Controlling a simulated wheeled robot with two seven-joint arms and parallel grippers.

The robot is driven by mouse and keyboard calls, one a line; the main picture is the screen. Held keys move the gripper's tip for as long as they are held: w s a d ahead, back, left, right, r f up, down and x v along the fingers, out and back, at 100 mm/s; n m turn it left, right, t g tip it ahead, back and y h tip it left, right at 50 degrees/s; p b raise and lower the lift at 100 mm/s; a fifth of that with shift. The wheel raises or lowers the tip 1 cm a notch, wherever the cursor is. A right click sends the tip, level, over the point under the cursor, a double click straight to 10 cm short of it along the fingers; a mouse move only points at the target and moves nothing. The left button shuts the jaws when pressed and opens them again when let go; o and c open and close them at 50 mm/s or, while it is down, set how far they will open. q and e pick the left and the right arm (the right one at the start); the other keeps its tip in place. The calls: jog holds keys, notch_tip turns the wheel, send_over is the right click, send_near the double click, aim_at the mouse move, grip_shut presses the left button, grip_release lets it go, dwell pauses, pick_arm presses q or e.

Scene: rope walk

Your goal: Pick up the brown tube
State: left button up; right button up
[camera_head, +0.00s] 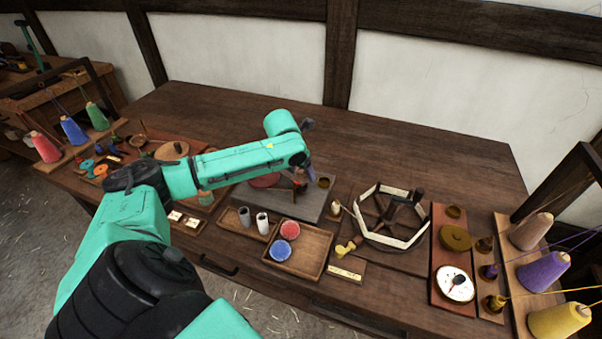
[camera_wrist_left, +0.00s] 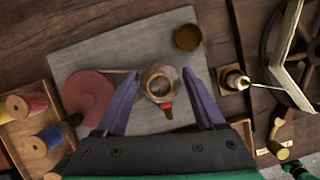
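The brown tube (camera_wrist_left: 160,83) stands on a grey board (camera_wrist_left: 85,55), seen nearly end-on from above with its open top facing the wrist camera. My left gripper (camera_wrist_left: 166,95) is open, its two purple fingers on either side of the tube with visible gaps. A small red-tipped thing (camera_wrist_left: 167,110) shows just below the tube. In the head view my left gripper (camera_head: 309,172) is over the grey board (camera_head: 290,205) and hides part of what stands there. My right gripper is not in view.
On the board are a red disc (camera_wrist_left: 88,95) and an olive-brown pot (camera_wrist_left: 187,38). A reel wheel (camera_head: 390,215) stands to the right. The table's back is clear.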

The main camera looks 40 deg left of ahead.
pick_arm(q)
jog(key=c, duration=0.8)
